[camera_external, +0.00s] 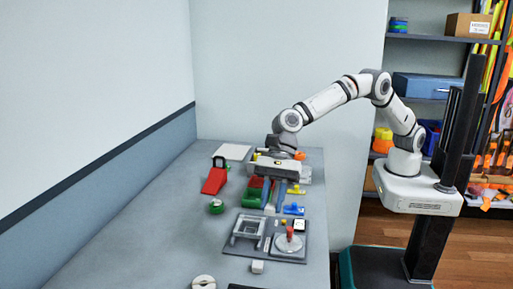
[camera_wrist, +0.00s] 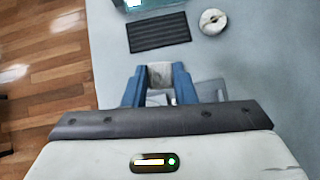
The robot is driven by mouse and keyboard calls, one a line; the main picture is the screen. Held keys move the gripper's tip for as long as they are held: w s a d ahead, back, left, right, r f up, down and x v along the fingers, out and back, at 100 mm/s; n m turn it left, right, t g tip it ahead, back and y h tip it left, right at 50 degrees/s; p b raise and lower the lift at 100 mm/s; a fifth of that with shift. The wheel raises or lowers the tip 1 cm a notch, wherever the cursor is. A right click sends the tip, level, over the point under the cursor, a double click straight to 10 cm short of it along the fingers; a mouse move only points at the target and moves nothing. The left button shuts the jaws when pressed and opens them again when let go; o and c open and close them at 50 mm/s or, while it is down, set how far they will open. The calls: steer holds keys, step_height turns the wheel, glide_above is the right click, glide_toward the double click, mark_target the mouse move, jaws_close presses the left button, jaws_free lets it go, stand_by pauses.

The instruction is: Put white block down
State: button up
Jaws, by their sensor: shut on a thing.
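My gripper (camera_external: 270,205) points down over the table, its blue fingers shut on a small white block (camera_external: 269,209) at their tips. In the wrist view, the white block (camera_wrist: 160,74) sits between the two blue fingertips of my gripper (camera_wrist: 160,80). The gap between the block's underside and what lies below cannot be judged. A grey board (camera_external: 232,251) with several fixtures lies just in front of the gripper in the external view. Another small white block (camera_external: 257,267) lies by the board's front edge.
A green bin (camera_external: 252,198) stands close left of the fingers. Yellow (camera_external: 297,190) and blue (camera_external: 293,210) pieces lie to the right. A red wedge-shaped thing (camera_external: 214,181) and a green roll (camera_external: 216,207) are further left. A white roll (camera_wrist: 213,21) lies near a dark mat (camera_wrist: 160,32). The table's left side is clear.

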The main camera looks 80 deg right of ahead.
steer(key=w+d+m+t+h+p, duration=0.1)
steer(key=w+d+m+t+p, duration=0.3)
steer(key=w+d, duration=1.05)
steer(key=m+t+h+p, duration=0.3)
steer(key=m+h, duration=0.4)
steer(key=m, duration=0.6)
glide_above(234, 151)
steer(key=s, duration=0.3)
step_height(234, 151, down, 11)
steer(key=shift+r, duration=0.1)
step_height(234, 151, down, 4)
steer(key=b, duration=0.2)
steer(key=shift+b, duration=0.3)
